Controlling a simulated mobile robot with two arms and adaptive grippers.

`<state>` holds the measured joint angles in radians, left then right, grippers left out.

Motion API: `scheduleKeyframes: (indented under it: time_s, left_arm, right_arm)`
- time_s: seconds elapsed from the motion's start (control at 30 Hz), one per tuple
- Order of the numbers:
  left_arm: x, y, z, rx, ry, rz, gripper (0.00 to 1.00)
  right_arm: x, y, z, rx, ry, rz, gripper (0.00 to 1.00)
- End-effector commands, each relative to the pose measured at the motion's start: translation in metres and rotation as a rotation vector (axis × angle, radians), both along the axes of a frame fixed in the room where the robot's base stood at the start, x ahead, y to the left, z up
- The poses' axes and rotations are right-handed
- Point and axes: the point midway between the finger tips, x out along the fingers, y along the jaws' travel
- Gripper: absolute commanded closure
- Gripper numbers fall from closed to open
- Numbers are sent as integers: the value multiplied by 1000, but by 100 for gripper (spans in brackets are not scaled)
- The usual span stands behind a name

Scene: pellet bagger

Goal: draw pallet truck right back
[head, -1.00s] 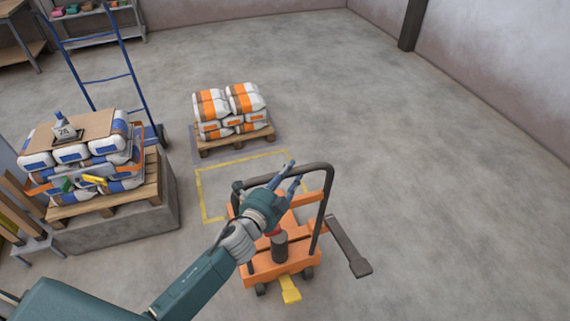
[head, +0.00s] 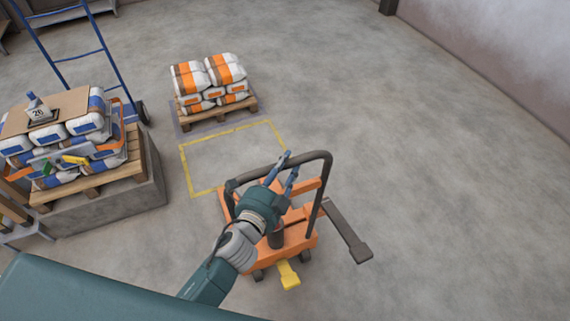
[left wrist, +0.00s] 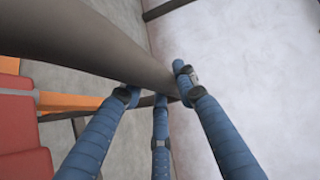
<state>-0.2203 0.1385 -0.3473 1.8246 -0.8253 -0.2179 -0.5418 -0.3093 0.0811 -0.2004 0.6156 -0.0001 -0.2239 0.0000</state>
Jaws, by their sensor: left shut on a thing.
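The pallet truck (head: 290,236) is orange, with a looped dark grey handle (head: 321,160) and a yellow pedal (head: 288,274) low at its near side. It stands on the floor just outside the near right part of a yellow-outlined floor area. My left gripper (head: 286,172) is shut on the handle. In the left wrist view, its blue fingers (left wrist: 155,92) lie around the thick dark handle bar (left wrist: 85,38). The gripper and forearm hide part of the truck's body. My right gripper is in neither view.
A pallet with white and orange sacks (head: 207,82) stands behind the yellow outline (head: 185,170). At left, blue and white sacks sit on a pallet over a concrete block (head: 115,208), with a blue hand truck (head: 103,50) behind. The floor to the right is clear.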

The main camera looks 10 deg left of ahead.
Motion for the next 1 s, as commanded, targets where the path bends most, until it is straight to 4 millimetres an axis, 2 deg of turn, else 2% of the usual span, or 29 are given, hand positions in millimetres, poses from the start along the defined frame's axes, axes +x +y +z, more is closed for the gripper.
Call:
scheduleKeyframes:
  time_s: [0.03, 0.1, 0.13, 0.4, 0.53, 1.0]
  left_arm:
    - [1, 0, 0, -5, 0, 2, 67]
    - [1, 0, 1, -4, 0, 1, 53]
    - [1, 0, 1, -4, 0, 1, 50]
    - [0, 0, 0, -1, -1, 0, 50]
    - [-9, 2, 1, -2, 0, 0, 50]
    - [-97, 20, 13, -5, 3, 3, 50]
  right_arm:
    - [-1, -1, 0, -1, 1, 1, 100]
    - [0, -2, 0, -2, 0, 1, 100]
    - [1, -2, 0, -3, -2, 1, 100]
    - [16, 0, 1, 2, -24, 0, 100]
    - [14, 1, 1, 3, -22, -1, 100]
    - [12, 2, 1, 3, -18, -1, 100]
